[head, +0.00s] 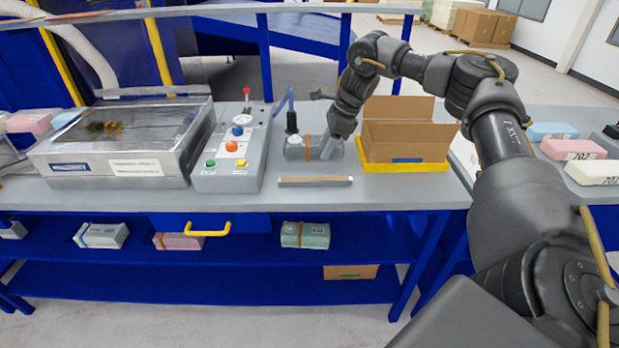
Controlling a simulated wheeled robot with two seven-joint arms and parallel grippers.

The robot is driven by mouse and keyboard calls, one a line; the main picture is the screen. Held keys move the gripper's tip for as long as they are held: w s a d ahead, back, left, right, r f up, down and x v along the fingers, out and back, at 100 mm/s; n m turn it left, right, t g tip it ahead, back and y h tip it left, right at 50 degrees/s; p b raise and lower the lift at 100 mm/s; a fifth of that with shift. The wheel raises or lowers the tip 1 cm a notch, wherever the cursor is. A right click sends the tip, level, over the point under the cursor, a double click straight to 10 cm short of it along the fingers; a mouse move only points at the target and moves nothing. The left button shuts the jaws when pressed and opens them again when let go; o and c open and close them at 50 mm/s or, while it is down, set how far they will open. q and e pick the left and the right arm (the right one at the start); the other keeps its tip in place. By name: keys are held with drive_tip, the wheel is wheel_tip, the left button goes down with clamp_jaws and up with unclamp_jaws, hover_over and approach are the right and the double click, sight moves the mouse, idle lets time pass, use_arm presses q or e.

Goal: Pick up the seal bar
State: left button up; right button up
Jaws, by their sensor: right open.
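A thin, straight bar (315,181), tan with a grey edge, lies flat near the front edge of the grey worktop; it looks like the seal bar. My right gripper (327,152) reaches down from the right arm just behind the bar, apart from it in the picture. It is open, beside a grey packet with an orange band (296,150), and its fingers partly cover that packet. Whether the fingers touch the packet I cannot tell. My left gripper is not in view.
A control box (233,174) with coloured buttons and a metal-framed chamber (120,150) stand left of the bar. An open cardboard box (405,142) sits in a yellow tray (400,168) to the right. Bare worktop lies around the bar; packets sit on the shelf below.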

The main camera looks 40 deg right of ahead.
sight(315, 178)
drive_tip(key=shift+s+a+f, duration=0.1)
drive_tip(key=shift+s+f, duration=0.25)
drive_tip(key=shift+f, duration=0.3)
wheel_tip(315, 178, down, 3)
drive_tip(key=shift+w+a+f+p, duration=0.1)
drive_tip(key=shift+w+f+p, duration=0.05)
drive_tip(key=shift+p, duration=0.15)
drive_tip(key=shift+w+a+f, duration=0.15)
drive_tip(key=shift+w+f, duration=0.05)
drive_tip(key=shift+a, duration=0.25)
drive_tip(key=x, duration=0.2)
drive_tip(key=p+x, duration=0.1)
drive_tip(key=x, duration=0.1)
drive_tip(key=shift+s+a+f+p, duration=0.1)
drive_tip(key=shift+s+f+p, duration=0.05)
drive_tip(key=shift+f+p, duration=0.2)
drive_tip(key=shift+a+f, duration=0.1)
drive_tip(key=shift+f, duration=0.1)
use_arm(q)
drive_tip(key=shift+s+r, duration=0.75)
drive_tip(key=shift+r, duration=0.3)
use_arm(e)
clamp_jaws()
